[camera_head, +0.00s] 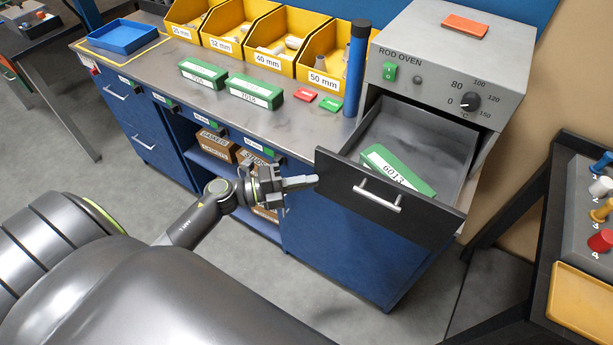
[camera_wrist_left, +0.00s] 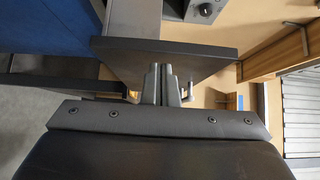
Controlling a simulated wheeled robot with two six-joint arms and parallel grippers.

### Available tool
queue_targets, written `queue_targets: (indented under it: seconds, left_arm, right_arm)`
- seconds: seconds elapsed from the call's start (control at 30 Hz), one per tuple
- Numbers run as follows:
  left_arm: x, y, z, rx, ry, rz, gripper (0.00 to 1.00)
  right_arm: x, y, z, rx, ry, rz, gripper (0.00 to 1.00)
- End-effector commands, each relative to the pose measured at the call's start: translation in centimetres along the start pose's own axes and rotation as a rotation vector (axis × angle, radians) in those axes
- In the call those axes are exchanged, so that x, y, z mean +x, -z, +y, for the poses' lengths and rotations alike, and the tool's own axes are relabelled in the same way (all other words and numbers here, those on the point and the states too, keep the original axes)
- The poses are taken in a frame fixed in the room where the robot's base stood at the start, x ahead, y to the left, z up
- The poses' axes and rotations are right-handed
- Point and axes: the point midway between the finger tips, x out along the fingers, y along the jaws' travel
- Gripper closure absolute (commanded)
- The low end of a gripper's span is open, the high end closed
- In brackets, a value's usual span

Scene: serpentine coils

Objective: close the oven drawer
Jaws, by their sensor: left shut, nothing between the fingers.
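The oven drawer (camera_head: 390,199) is pulled out of the grey rod oven (camera_head: 447,55), with its black front panel facing me and a silver bar handle (camera_head: 377,195) on it. A green box marked 6013 (camera_head: 398,172) lies inside the drawer. My left gripper (camera_head: 315,181) is shut and empty, its tips at the left edge of the drawer front; I cannot tell whether they touch. In the left wrist view the closed fingers (camera_wrist_left: 162,84) point at the dark drawer front (camera_wrist_left: 215,58). My right gripper is not in view.
The bench top (camera_head: 270,118) holds yellow bins (camera_head: 240,28), green boxes (camera_head: 255,90), a blue cylinder (camera_head: 357,68) and a blue tray (camera_head: 123,37). A black stand with coloured knobs (camera_head: 600,190) and a yellow tray (camera_head: 585,303) is at the right. Floor is clear at the left.

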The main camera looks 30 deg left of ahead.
Motion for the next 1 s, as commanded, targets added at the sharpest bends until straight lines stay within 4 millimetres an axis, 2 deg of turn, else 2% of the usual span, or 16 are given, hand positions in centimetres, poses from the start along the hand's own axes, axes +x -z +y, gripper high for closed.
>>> queue_targets:
  seconds: [0.47, 0.63, 0.77, 1.0]
  left_arm:
    - [0.3, -0.3, 0.0, 0.001, 0.001, 0.000, 1.00]
    - [1.0, -1.0, 0.1, 0.001, 0.002, 0.000, 1.00]
    - [2.5, -2.4, 0.1, 0.003, 0.004, 0.000, 1.00]
    - [6.7, -6.6, 0.2, 0.004, 0.006, 0.001, 1.00]
  right_arm:
    - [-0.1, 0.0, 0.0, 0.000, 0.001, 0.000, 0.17]
    - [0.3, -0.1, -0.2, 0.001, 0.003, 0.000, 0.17]
    - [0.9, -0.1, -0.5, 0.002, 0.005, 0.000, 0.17]
    - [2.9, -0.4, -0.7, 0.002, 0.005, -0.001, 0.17]
